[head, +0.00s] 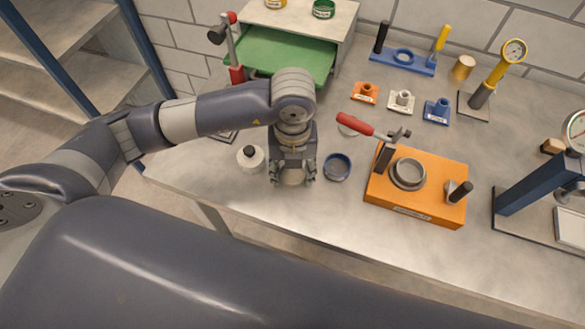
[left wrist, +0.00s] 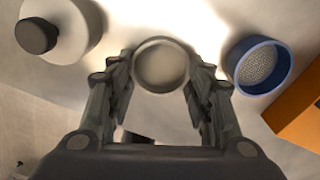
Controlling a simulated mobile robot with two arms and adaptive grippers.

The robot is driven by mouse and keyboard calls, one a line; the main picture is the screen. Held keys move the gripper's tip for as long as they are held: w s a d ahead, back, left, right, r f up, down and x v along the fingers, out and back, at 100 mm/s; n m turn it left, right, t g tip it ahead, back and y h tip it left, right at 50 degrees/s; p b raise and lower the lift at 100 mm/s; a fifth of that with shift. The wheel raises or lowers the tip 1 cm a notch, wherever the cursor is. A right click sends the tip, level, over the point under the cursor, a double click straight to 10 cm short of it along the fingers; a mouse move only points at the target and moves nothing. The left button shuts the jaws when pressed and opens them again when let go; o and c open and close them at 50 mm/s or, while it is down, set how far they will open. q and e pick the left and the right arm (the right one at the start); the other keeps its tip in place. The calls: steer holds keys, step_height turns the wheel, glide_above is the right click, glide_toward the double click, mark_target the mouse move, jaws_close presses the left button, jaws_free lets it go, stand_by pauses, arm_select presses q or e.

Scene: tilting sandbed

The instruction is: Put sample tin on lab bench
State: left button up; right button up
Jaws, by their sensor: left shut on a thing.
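The sample tin, a round pale tin (left wrist: 162,65) with a thin rim, sits between the fingers of my left gripper in the left wrist view. My left gripper (head: 292,181) is shut on it above the front part of the grey lab bench (head: 325,220), and it also shows in the left wrist view (left wrist: 160,90). In the head view the fingers hide most of the tin. I cannot tell whether the tin touches the bench. My right gripper is not in view.
A white bottle (head: 250,158) with a dark cap stands left of the gripper, and a blue sieve (head: 337,167) close on its right. Further right is an orange fixture (head: 430,205) with a red-handled clamp. A green tray (head: 290,55) lies behind. Bare bench lies in front.

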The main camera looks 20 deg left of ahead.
mark_target(293, 179)
arm_select(q)
steer(key=o, duration=1)
steer(key=shift+f, duration=0.1)
steer(key=shift+r, duration=0.5)
step_height(293, 179, up, 11)
steer(key=shift+r+b, duration=0.15)
steer(key=shift+b, duration=0.45)
steer(key=shift+r, duration=0.1)
